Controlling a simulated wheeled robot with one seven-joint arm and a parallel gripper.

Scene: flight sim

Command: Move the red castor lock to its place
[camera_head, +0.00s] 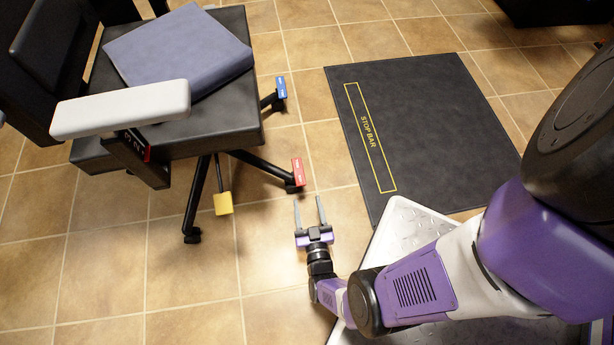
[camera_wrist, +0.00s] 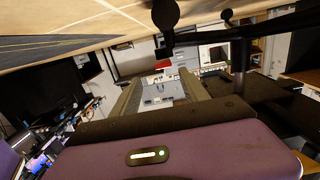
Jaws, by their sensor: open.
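The red castor lock (camera_head: 298,172) is a small red tab with a white mark, on the end of a black leg of the office chair (camera_head: 215,125). My gripper (camera_head: 309,199) is open and empty, low over the tiles just in front of the red lock on the picture's near side. Its fingers point toward the lock, with a small gap in the picture; their height relative to it is hard to tell. In the wrist view, both fingers (camera_wrist: 160,80) are spread with nothing between them.
A blue lock (camera_head: 281,88) and a yellow lock (camera_head: 223,203) are on other chair legs. A grey cushion (camera_head: 178,50) lies on the seat. A black mat (camera_head: 430,125) marked "STOP BAR" lies at right. Tiles between chair and mat are clear.

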